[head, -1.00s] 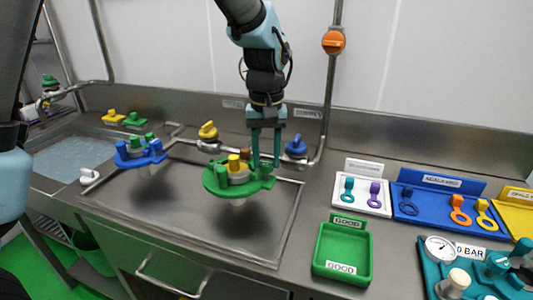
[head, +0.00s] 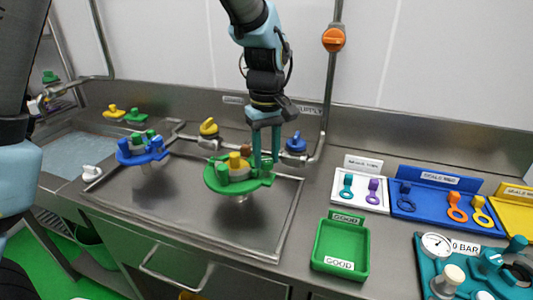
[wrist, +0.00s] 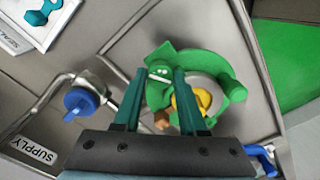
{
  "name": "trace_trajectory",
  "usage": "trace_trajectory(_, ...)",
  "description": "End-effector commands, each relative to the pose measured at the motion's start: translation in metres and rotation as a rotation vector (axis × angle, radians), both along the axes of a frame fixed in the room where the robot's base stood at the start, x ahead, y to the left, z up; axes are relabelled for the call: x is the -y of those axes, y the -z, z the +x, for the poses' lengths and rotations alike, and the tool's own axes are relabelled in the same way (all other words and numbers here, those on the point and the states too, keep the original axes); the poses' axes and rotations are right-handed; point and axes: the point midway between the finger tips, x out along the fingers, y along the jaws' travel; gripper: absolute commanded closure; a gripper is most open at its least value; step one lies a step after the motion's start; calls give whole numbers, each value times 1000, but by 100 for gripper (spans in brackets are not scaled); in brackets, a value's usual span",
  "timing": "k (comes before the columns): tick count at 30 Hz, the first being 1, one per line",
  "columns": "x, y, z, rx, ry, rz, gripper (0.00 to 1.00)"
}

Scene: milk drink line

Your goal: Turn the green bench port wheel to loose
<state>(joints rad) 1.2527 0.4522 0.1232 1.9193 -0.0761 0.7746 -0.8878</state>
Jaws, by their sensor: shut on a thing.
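The green wheel (head: 214,183) is a round green body with raised lugs and a yellow knob in its middle, on a pale stem above the steel bench's recessed tray. In the wrist view the green wheel (wrist: 226,72) shows on the right, its yellow centre partly behind a finger. My gripper (head: 265,165) reaches down at the wheel's right side. In the wrist view my gripper (wrist: 157,74) has its two fingers either side of a green lug with a small white mark, shut on it. Whether the wheel is tight or loose cannot be read.
A similar blue wheel (head: 128,158) stands to the left. Behind are a yellow valve (head: 208,128) and a blue valve (head: 296,144), close to my fingers, plus a steel pipe (head: 327,110). A green tray (head: 320,250) and a blue board of coloured keys (head: 410,205) lie right.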

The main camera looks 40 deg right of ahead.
Motion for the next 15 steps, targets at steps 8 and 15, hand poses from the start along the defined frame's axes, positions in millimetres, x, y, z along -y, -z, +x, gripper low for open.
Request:
trace_trajectory(8,1,-1,0,0,-2,-3,100)
trace_trajectory(15,0,-1,0,0,-1,-2,34)
